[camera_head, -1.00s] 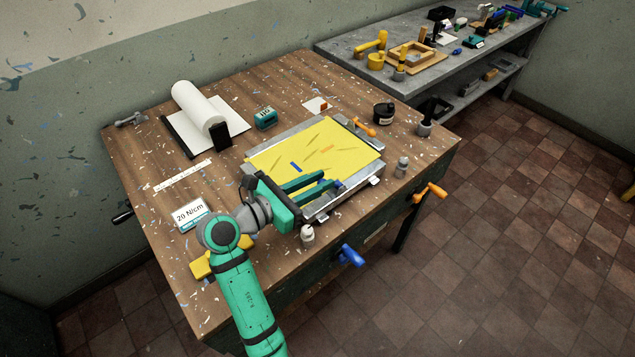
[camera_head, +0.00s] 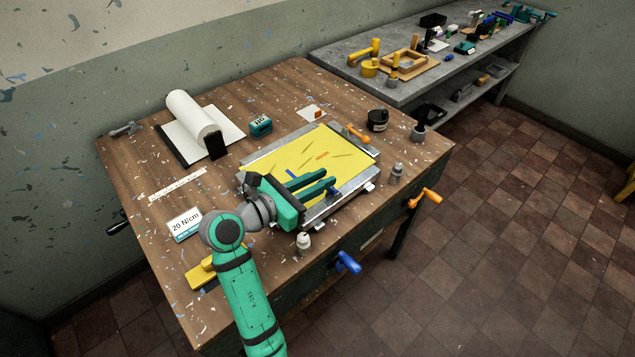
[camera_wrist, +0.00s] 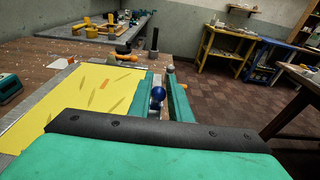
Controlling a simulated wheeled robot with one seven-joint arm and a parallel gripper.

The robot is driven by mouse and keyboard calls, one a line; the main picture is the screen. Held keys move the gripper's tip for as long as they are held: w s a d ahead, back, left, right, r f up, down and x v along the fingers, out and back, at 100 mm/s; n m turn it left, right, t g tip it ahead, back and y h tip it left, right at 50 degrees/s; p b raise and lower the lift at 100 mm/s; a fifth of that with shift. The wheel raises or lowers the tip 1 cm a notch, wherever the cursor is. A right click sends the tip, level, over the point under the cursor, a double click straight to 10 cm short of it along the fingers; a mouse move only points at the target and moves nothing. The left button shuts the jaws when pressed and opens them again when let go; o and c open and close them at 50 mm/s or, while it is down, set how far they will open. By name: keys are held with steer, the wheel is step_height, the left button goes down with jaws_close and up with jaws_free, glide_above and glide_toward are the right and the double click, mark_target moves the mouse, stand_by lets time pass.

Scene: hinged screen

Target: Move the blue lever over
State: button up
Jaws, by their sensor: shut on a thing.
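The blue lever shows a round blue knob (camera_wrist: 158,94) between my gripper's two green fingers in the wrist view. In the head view only a small blue part of the lever (camera_head: 332,189) shows beside the fingers, at the near edge of the frame around the yellow screen (camera_head: 300,165). My gripper (camera_head: 331,177) is shut on the lever, with its fingers reaching over the screen's near side. The fingers (camera_wrist: 164,82) hide the lever's lower part and its pivot. An orange lever (camera_head: 358,134) sits at the frame's far right corner.
A blue crank handle (camera_head: 347,262) and an orange one (camera_head: 425,197) stick out from the table's side. A paper roll (camera_head: 194,117) lies behind.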

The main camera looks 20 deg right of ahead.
steer(key=shift+w+d+r, duration=0.2)
steer(key=shift+d, duration=0.5)
jaws_close()
steer(key=shift+w+d, duration=0.1)
steer(key=shift+w+d+r, duration=0.35)
steer(key=shift+d+r, duration=0.1)
steer(key=shift+d, duration=0.2)
steer(key=shift+s+d, duration=0.1)
steer(key=shift+c, duration=0.5)
jaws_free()
steer(key=o, duration=0.5)
steer(key=shift+a, duration=0.2)
